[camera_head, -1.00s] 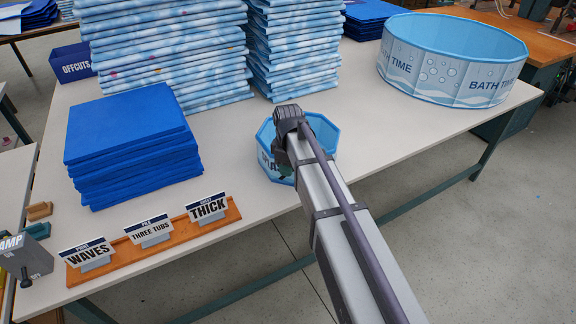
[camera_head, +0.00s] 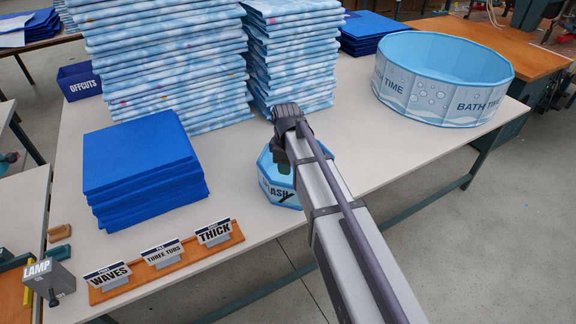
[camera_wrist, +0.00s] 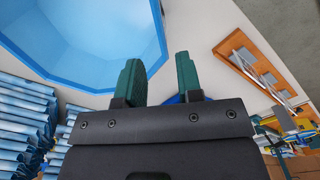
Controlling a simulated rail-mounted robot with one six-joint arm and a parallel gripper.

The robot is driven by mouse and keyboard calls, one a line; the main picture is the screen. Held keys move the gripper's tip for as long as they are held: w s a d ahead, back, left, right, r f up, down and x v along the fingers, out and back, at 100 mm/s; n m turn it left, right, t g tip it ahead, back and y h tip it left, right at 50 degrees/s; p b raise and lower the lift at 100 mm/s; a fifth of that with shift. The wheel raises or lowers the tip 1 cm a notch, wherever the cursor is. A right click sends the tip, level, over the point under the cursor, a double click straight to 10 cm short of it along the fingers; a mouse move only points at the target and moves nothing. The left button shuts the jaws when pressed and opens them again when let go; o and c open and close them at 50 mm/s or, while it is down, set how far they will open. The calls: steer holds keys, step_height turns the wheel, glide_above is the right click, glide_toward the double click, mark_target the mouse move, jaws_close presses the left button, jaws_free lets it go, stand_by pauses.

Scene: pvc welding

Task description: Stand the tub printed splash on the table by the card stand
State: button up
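The splash tub (camera_head: 280,190) is a small light-blue, many-sided tub. It stands upright on the table, right of the card stand, partly hidden by my arm. The card stand (camera_head: 174,265) is a wooden strip holding cards reading waves, three tubs and thick. My gripper (camera_wrist: 160,80) is open, with green fingers apart. In the wrist view a blue tub (camera_wrist: 85,40) fills the upper left; one finger overlaps its inside and the other lies outside its rim. I cannot tell whether either finger touches the wall. In the head view a green fingertip shows over the splash tub.
Blue sheets (camera_head: 145,170) are stacked left of the splash tub, with tall patterned piles (camera_head: 165,70) behind. A large bath time tub (camera_head: 440,95) stands at the back right. The lamp box (camera_head: 48,280) sits at the left. Table (camera_head: 350,135) right of the splash tub is clear.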

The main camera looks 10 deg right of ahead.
steer(key=s+d+m, duration=0.1)
steer(key=s+m, duration=0.5)
steer(key=s, duration=0.3)
steer(key=s+d+m, duration=0.2)
steer(key=s+m, duration=0.4)
steer(key=s, duration=0.4)
steer(key=shift+s+d, duration=0.15)
steer(key=shift+d, duration=0.1)
steer(key=shift+f, duration=0.1)
